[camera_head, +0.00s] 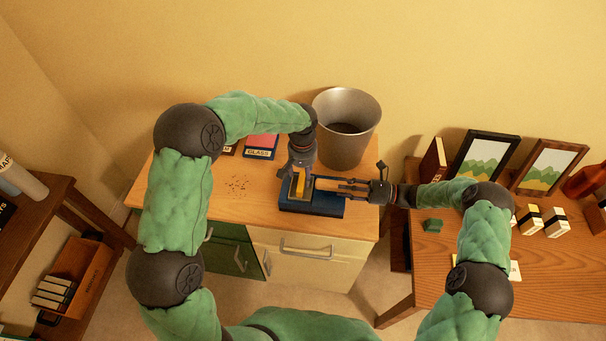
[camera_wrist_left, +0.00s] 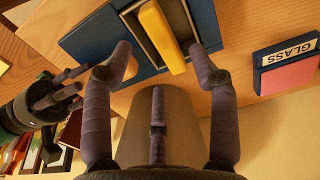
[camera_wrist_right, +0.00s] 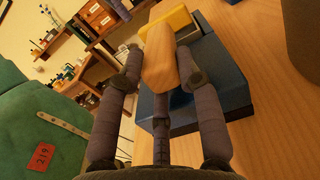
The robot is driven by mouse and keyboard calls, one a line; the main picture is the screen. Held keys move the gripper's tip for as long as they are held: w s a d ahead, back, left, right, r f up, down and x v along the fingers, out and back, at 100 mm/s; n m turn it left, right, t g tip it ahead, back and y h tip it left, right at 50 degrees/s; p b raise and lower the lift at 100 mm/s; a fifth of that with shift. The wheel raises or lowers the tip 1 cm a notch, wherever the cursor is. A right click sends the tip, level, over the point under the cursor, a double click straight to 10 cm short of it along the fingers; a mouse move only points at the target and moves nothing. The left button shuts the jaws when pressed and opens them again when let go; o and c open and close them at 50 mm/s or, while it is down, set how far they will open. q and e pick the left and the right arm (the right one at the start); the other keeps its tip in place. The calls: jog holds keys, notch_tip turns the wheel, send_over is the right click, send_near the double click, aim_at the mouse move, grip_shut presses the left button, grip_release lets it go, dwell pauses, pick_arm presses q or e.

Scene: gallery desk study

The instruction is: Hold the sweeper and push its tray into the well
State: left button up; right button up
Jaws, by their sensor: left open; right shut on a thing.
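The sweeper's blue body (camera_head: 325,207) lies on the wooden desk top. A tan handle (camera_wrist_right: 160,62) stands over it, and my right gripper (camera_head: 345,187) is shut on this handle from the right. A yellow bar (camera_wrist_left: 163,38), which seems to belong to the tray, sits across a grey-lined opening, apparently the well (camera_wrist_left: 140,35), in the blue body. My left gripper (camera_wrist_left: 160,60) is above the sweeper, open, with its fingertips spread either side of the yellow bar's near end. I cannot tell whether they touch the body. The left wrist hides part of the sweeper in the head view.
A metal bin (camera_head: 345,110) stands right behind the sweeper. A box marked GLASS (camera_head: 261,147) lies back left. Dark crumbs (camera_head: 238,186) are scattered left of the sweeper on open desk. A side table (camera_head: 460,250) with framed pictures is to the right.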

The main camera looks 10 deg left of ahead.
pick_arm(q)
jog(key=shift+r, duration=0.25)
pick_arm(e)
jog(key=o, duration=1.2)
jog(key=shift+c, duration=0.2)
jog(key=d, duration=1.2)
jog(key=shift+s, duration=0.1)
